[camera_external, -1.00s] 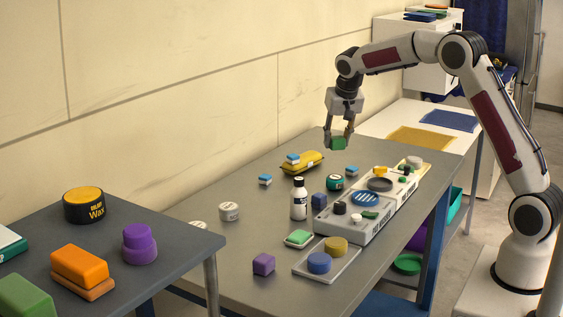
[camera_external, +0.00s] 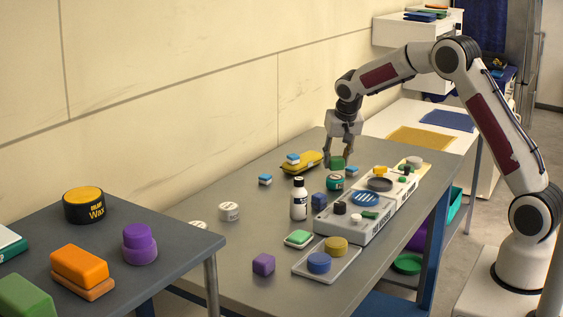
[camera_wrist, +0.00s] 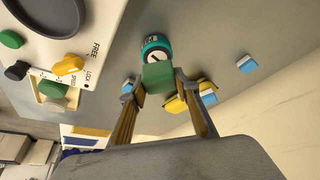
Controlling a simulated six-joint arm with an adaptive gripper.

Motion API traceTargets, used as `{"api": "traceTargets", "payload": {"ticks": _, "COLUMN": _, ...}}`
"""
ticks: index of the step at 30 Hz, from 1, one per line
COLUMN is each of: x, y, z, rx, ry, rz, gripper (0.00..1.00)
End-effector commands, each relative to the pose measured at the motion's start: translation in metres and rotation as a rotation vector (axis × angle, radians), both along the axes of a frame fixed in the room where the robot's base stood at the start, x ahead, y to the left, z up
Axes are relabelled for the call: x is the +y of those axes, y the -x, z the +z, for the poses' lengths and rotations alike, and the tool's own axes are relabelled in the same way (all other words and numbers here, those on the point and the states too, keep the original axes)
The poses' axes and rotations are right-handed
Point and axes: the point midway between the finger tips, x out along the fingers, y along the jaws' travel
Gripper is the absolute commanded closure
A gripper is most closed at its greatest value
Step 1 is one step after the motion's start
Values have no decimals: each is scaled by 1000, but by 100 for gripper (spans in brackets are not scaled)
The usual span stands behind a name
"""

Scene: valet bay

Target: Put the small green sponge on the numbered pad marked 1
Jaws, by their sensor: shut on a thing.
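My gripper (camera_external: 339,158) is shut on a small green block, the sponge (camera_external: 337,163), and holds it low over the far part of the grey table. In the wrist view the green sponge (camera_wrist: 158,77) sits between the two fingertips. A teal round container (camera_external: 335,183) with a pale top stands just in front of it; the wrist view shows this teal container (camera_wrist: 155,52) partly behind the sponge. I cannot make out whether the sponge touches the table. I cannot make out a pad marked 1 in either view.
A yellow packet (camera_external: 301,161) with a blue-and-white block on it lies left of my gripper. A pale console (camera_external: 352,228) with knobs runs along the right table edge. A white bottle (camera_external: 299,198) stands nearer.

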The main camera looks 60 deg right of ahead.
Motion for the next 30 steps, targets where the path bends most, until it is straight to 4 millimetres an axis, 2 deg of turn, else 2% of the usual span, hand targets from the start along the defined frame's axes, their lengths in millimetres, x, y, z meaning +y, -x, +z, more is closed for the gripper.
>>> {"api": "traceTargets", "payload": {"ticks": 6, "x": 0, "y": 0, "z": -22, "rx": 1, "ry": 0, "rz": 0, "gripper": 80}}
{"api": "traceTargets", "payload": {"ticks": 22, "x": 0, "y": 0, "z": -28, "rx": 1, "ry": 0, "rz": 0, "gripper": 80}}
{"api": "traceTargets", "payload": {"ticks": 23, "x": 0, "y": 0, "z": -28, "rx": 1, "ry": 0, "rz": 0, "gripper": 64}}
{"api": "traceTargets", "payload": {"ticks": 24, "x": 0, "y": 0, "z": -28, "rx": 1, "ry": 0, "rz": 0, "gripper": 53}}
{"api": "traceTargets", "payload": {"ticks": 30, "x": 0, "y": 0, "z": -27, "rx": 1, "ry": 0, "rz": 0, "gripper": 52}}
